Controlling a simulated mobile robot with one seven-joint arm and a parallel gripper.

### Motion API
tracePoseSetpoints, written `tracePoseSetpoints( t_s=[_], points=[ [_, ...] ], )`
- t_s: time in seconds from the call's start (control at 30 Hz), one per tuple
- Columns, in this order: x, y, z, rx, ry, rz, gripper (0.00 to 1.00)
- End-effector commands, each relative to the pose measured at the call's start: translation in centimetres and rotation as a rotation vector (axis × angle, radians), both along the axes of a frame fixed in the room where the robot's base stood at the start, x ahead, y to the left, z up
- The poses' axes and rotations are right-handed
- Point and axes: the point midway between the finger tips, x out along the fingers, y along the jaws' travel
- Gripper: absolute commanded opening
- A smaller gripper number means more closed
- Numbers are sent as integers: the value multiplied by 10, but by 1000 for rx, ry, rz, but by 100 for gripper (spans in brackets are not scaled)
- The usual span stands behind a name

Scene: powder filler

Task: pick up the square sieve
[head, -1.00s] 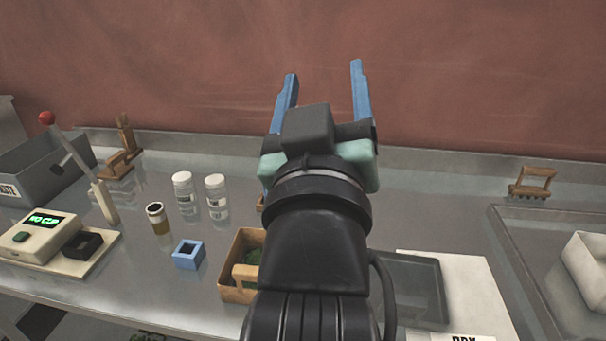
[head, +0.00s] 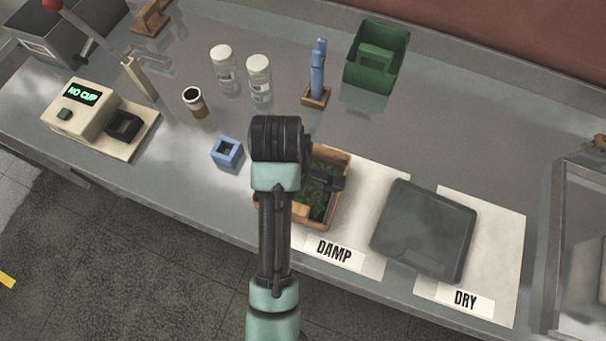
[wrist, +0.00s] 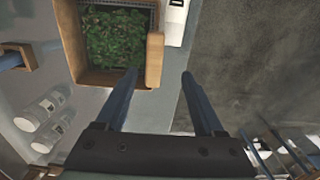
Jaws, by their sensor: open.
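The square sieve looks to be the wooden-framed square box (head: 340,165) with green leafy stuff inside, on the mat marked DAMP. In the wrist view the box (wrist: 69,45) is at the top, with a thick wooden handle (wrist: 155,60) on its right side. My gripper (wrist: 160,74) is open and empty. Its two blue fingers point toward the handle, which appears between the fingertips; I cannot tell the height gap. In the head view my arm covers the box's left part and the fingers are hidden.
A small blue square block (head: 227,152) is left of the box. Two white-capped jars (head: 259,78), a wooden stand (head: 316,97) and a green handled box (head: 390,75) are behind.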

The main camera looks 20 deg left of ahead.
Motion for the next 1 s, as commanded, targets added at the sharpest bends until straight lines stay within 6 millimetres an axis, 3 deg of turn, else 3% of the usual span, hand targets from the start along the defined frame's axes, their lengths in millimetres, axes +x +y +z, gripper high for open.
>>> tracePoseSetpoints(
  t_s=[0.03,0.17,0.57,0.83,1.0],
  points=[
    [1,0,-15,1,-2,-1,70],
    [0,0,-36,-1,1,-2,70],
    [3,-1,-66,0,-1,-4,70],
    [6,-2,-101,1,-3,-3,70],
    [6,-2,-109,2,-5,-4,70]
  ],
)
